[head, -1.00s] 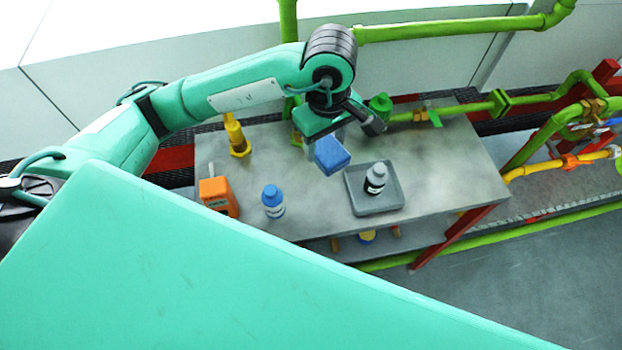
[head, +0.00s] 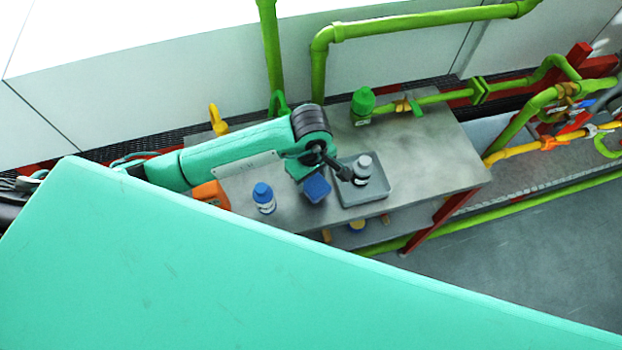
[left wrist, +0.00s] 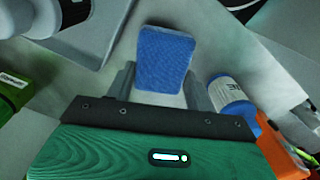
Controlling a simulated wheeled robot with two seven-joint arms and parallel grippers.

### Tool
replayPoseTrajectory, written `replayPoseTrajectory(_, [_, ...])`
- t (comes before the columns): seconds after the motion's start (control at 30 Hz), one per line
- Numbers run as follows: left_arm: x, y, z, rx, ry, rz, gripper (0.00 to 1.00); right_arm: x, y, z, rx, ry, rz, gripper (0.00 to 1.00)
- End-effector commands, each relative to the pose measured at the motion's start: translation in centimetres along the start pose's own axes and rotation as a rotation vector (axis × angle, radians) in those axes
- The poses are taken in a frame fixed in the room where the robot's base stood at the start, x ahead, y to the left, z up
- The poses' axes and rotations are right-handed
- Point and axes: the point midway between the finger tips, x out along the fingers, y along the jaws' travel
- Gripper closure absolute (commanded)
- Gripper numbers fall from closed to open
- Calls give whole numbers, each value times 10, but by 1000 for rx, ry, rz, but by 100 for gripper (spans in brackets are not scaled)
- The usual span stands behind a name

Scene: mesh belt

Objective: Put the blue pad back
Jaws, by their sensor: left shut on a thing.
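The blue pad (head: 316,187) is held by my left gripper (head: 313,180) near the table's front edge. It is between the blue-capped bottle and the grey tray in the head view. In the left wrist view the pad (left wrist: 164,58) stands out between the two fingers of the gripper (left wrist: 160,85), which are shut on it. I cannot tell whether the pad touches the tabletop. My right gripper is not in view.
The grey tray (head: 378,192) holds a grey-capped bottle (head: 364,167), right beside the pad. A blue bottle (head: 264,198) and an orange container (head: 211,194) stand left. The tabletop (head: 438,150) is clear at right.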

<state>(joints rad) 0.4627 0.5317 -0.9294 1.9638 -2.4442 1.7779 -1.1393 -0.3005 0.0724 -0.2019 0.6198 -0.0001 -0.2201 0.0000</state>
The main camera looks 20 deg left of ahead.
Motion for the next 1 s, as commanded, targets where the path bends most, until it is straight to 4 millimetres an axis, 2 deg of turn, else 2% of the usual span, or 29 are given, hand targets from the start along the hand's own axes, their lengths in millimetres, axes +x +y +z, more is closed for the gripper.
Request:
replayPoseTrajectory(0.2, [29, -1, 0, -2, -1, -3, 68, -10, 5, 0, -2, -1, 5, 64])
replayPoseTrajectory(0.57, [35, 0, 0, -1, 0, 0, 68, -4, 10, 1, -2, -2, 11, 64])
replayPoseTrajectory(0.6, [34, 0, 0, -1, 0, 0, 43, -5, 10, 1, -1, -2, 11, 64])
replayPoseTrajectory(0.7, [33, 0, 0, -1, 0, -1, 25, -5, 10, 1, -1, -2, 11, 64])
replayPoseTrajectory(1.0, [32, 0, 0, -1, -1, -1, 25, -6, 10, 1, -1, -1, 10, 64])
